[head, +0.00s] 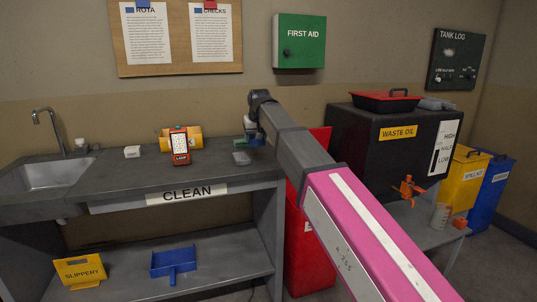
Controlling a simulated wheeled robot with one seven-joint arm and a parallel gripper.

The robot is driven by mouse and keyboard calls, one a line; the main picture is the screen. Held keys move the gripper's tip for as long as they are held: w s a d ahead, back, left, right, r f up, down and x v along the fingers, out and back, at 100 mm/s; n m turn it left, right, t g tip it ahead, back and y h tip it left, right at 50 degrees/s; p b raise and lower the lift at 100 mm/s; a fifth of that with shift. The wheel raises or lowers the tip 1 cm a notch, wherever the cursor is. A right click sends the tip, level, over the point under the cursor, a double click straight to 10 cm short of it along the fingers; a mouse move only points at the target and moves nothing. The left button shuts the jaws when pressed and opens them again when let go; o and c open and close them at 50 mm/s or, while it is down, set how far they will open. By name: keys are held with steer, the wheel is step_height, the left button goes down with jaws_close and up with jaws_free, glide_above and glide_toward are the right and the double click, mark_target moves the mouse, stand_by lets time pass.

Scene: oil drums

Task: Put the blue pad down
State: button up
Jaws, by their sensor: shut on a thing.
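My gripper (248,134) hangs over the right end of the counter marked CLEAN (120,187), small and partly covered by my own arm. It is shut on a small blue-green thing, which looks like the blue pad (257,141); its edges are hard to make out. The pad appears to be a little above the counter top, but I cannot tell whether it touches anything. A small grey item (241,158) lies on the counter just below and in front of the gripper.
On the counter are a red device (180,146), a yellow holder (194,137), a white block (132,152) and a sink (54,174). A red bin (308,262) and a black waste oil tank (374,150) stand to the right. The counter's front middle is clear.

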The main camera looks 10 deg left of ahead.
glide_above(269, 157)
steer(key=s, duration=0.1)
step_height(269, 157, down, 4)
steer(key=shift+s+f, duration=0.1)
steer(key=shift+f, duration=1.9)
steer(key=shift+f, duration=0.2)
steer(key=o, duration=0.9)
steer(key=shift+d+f, duration=0.1)
steer(key=shift+d, duration=0.1)
